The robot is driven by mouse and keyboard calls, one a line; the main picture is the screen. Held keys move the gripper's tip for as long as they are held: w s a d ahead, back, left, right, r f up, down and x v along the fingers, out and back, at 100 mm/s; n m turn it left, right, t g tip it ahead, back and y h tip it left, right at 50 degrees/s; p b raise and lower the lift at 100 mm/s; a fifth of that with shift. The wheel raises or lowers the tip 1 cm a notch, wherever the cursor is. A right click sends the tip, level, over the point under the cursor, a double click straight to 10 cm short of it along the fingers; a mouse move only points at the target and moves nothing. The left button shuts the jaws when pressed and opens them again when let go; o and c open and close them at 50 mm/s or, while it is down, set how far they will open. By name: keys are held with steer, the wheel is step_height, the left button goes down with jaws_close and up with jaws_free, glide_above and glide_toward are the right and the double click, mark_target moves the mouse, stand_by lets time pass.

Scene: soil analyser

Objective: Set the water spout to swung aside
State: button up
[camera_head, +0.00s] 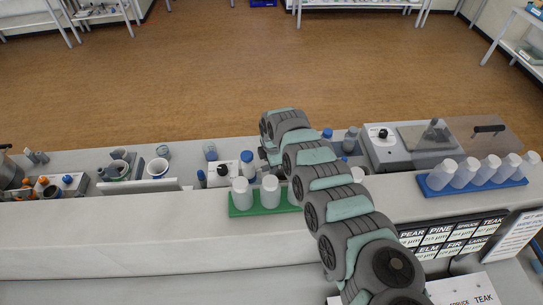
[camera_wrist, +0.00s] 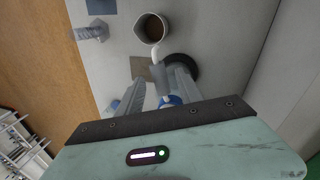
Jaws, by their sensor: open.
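In the wrist view, my gripper (camera_wrist: 157,88) reaches in from the bottom with its two grey fingers apart. A pale, narrow piece that looks like the water spout (camera_wrist: 158,70) lies between and just beyond the fingertips. Its far end points toward a white cup (camera_wrist: 152,28) holding brown matter. I cannot tell whether either finger touches the spout. A blue round part (camera_wrist: 170,101) shows between the fingers, and a black round part (camera_wrist: 184,65) lies behind the right finger. In the head view my arm hides the spout and most of the gripper.
A blue rack (camera_head: 435,191) of bottles is at the right, near a grey device (camera_head: 390,150). Cups (camera_head: 157,168) stand to the left. In the wrist view a bolt-like grey object (camera_wrist: 91,33) lies upper left.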

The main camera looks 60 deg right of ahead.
step_height(320, 180, up, 10)
steer(key=s+a, duration=0.1)
steer(key=shift+s+a+f+b, duration=0.2)
steer(key=shift+s+f+b, duration=0.05)
steer(key=shift+b, duration=0.15)
stand_by(0.4)
